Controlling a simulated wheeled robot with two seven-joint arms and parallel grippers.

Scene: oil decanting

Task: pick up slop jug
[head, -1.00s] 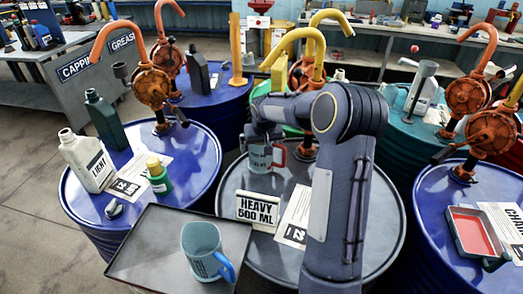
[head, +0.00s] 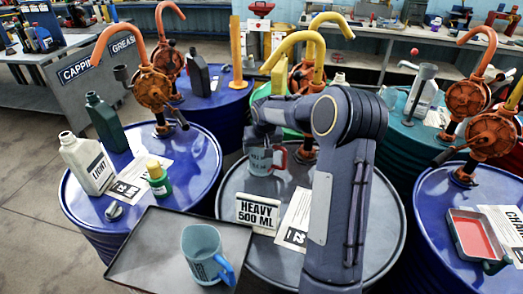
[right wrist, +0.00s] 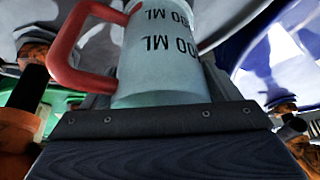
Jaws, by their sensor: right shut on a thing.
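A pale grey-blue jug with a red handle (head: 259,161) is over the grey-topped middle drum (head: 232,187), behind the HEAVY 500 ML sign. My right gripper (head: 264,146) is shut on this jug. The right wrist view shows the jug upright (right wrist: 158,75) between the fingers, with ML markings on its wall and its handle on the left. I cannot tell whether its base is clear of the drum top. A similar jug with a blue handle (head: 201,250) stands on the dark tray (head: 150,255) at the front. My left gripper is out of view.
The HEAVY 500 ML sign (head: 258,213) and a paper card (head: 294,222) are in front of the held jug. Yellow and orange pumps (head: 153,88) rise from the drums. The left drum carries a LIGHT bottle (head: 87,163) and a green bottle (head: 158,178). A red-lined tray (head: 473,236) is at right.

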